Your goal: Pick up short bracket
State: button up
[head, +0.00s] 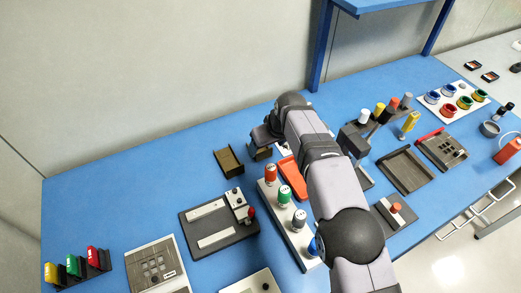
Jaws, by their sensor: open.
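My gripper (263,137) hangs at the end of my arm near the back middle of the blue table. It is small and dark here, and its fingertips are hard to make out. It is open. Directly at its tip is a dark brown block-like part (259,153), partly covered by the gripper; I cannot tell whether they touch. Just left of it a brown, channel-shaped piece (229,161) lies on the table, apart from the gripper. I cannot tell for sure which of these is the short bracket.
An orange tray (292,180) and a white rack with coloured-top cylinders (301,239) stand close in front. A dark fixture plate (212,242) lies front left. My arm hides part of the right middle. Free blue table lies at the back left.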

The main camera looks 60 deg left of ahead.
aim_at(264, 151)
jog(key=p+x, duration=0.2)
jog(key=shift+a+f, duration=0.2)
jog(key=shift+f, duration=0.1)
jog(key=shift+x, duration=1.2)
jog(key=c, duration=1.2)
